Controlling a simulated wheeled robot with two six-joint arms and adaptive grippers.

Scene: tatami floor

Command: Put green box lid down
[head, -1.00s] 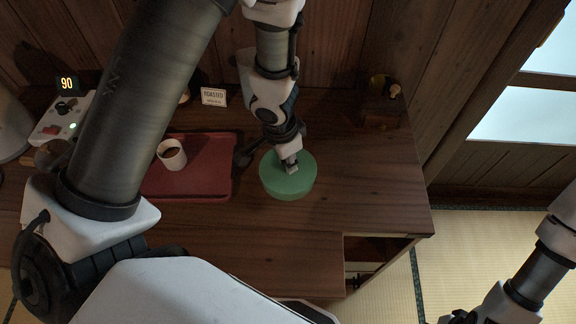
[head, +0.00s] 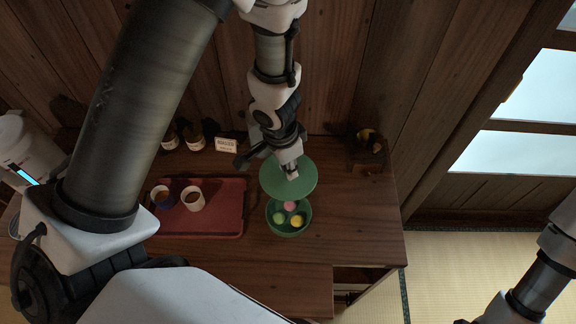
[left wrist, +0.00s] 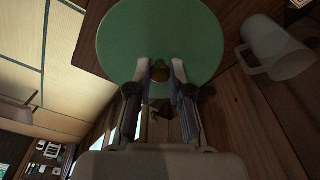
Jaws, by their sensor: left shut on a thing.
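The green box lid (head: 289,184) is a round disc held in the air behind and above the green box. My left gripper (head: 291,172) is shut on the lid's knob. In the left wrist view the lid (left wrist: 160,25) fills the top, with the brass-coloured knob (left wrist: 160,70) between my fingers (left wrist: 160,73). The open green box (head: 288,230) stands on the wooden table and holds a pink, a green and a yellow sweet. My right arm shows at the lower right of the head view; its fingers are out of the picture.
A red tray (head: 218,226) with two cups (head: 193,198) lies left of the box. A small sign (head: 226,145) and bottles (head: 194,136) stand behind it. A wooden holder (head: 368,152) is at the back right. The table (head: 345,215) right of the box is clear.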

